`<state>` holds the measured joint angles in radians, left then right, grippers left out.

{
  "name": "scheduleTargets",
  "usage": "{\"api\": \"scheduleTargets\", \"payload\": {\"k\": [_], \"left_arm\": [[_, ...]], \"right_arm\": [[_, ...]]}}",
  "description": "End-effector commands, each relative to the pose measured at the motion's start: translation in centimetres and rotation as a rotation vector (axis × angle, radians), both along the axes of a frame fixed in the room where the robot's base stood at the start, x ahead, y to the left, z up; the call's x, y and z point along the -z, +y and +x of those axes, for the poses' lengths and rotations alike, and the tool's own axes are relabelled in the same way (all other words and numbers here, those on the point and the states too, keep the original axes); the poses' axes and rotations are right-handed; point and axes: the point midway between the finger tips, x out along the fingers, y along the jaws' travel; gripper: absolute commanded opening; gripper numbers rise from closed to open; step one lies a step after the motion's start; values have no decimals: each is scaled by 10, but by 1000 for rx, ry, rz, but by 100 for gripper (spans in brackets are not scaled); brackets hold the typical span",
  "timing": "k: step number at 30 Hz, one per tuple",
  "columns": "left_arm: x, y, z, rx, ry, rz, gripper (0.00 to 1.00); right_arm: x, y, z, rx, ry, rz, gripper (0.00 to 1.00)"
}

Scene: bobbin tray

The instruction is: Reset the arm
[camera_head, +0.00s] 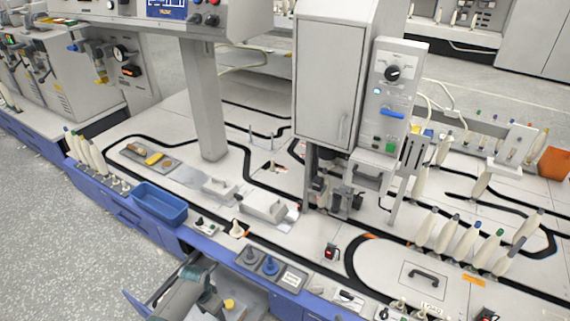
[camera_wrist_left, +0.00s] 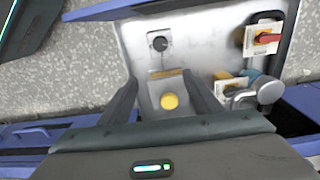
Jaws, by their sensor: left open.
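My left gripper (camera_wrist_left: 161,80) is open in the left wrist view, with its two dark fingers apart and nothing between them in contact. A yellow round knob (camera_wrist_left: 169,101) shows between the fingers, below them on a grey metal surface; I cannot tell the height between. My right gripper is in neither view.
An open blue-fronted drawer (camera_head: 139,303) juts out at the front. In the wrist view, a red switch (camera_wrist_left: 267,38) and a metal cylinder (camera_wrist_left: 270,90) stand to the right. A blue bin (camera_head: 158,204) and upright bobbins (camera_head: 465,243) stand on the worktop.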

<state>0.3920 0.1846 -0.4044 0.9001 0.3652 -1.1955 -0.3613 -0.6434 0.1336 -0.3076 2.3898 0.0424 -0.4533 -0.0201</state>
Motion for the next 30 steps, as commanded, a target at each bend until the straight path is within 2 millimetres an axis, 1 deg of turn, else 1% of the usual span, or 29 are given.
{"api": "scheduleTargets", "payload": {"k": [1, 5, 8, 12, 14, 18, 22, 26, 27, 30], "left_arm": [[1, -6, -7, 2, -3, -7, 58], [-1, -20, -24, 0, -15, -21, 58], [-5, -33, -44, -4, -31, -34, 58], [-19, -50, -79, -26, -57, -56, 58], [-27, -55, -94, -39, -72, -63, 58], [-51, -62, -131, -79, -103, -75, 58], [-79, -62, -166, -126, -136, -82, 58], [-112, -57, -201, -181, -168, -81, 58], [-123, -55, -212, -200, -179, -81, 58], [-147, -49, -234, -241, -202, -76, 58]], "right_arm": [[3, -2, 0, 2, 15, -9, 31], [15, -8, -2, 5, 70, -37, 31], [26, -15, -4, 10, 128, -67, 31], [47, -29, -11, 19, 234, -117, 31], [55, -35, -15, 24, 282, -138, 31], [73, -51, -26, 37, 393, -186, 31], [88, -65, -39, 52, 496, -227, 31], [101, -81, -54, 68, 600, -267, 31], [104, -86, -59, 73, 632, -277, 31], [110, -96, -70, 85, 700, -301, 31]]}}
